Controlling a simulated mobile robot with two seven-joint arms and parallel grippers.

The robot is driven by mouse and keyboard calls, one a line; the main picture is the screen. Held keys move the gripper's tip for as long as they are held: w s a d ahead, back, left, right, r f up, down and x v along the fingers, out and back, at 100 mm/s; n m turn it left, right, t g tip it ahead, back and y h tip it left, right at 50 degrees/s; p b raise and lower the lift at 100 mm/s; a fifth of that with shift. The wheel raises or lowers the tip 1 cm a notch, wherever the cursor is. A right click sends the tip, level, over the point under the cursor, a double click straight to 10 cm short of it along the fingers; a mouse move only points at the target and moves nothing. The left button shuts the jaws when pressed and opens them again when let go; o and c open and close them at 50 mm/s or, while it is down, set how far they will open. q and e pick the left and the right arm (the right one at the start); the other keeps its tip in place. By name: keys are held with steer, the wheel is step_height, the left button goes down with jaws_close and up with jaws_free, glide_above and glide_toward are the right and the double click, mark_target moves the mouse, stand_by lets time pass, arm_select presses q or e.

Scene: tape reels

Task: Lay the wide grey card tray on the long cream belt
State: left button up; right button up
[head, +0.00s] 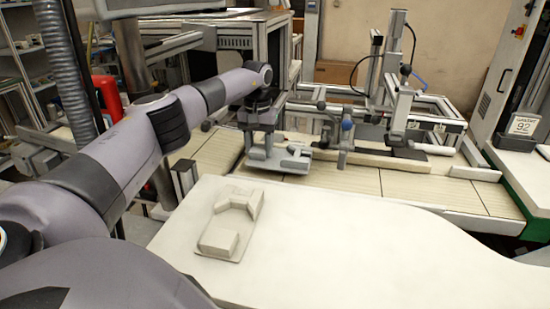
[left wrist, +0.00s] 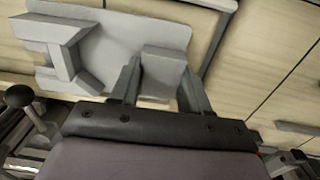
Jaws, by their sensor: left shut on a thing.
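My left gripper (head: 261,143) is shut on the wide grey card tray (head: 292,162), a flat plate with raised parts. In the left wrist view the fingers (left wrist: 160,85) close on both sides of a raised block of the tray (left wrist: 112,45), with a forked raised part at its left. The tray is over the long cream belt (head: 376,184), roughly level, near the belt's front left part. I cannot tell whether it touches the belt. Slats of the belt also show in the left wrist view (left wrist: 260,75). My right gripper is not in view.
A similar beige tray (head: 226,232) lies on the white table (head: 340,240) in front of the belt. A metal frame with posts and clamps (head: 398,110) stands behind and right of the held tray. The belt's front right stretch is clear.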

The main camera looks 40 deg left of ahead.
mark_target(274, 158)
arm_select(q)
steer(key=shift+f, duration=0.8)
steer(key=w+d, duration=0.1)
steer(key=d, duration=0.1)
steer(key=w+d+p, duration=0.1)
steer(key=shift+d, duration=0.4)
steer(key=shift+a+f+p, duration=0.1)
steer(key=shift+f+p, duration=0.2)
steer(key=shift+f, duration=0.2)
steer(key=shift+a+f, duration=0.1)
steer(key=shift+f, duration=0.2)
steer(key=o, duration=1.2)
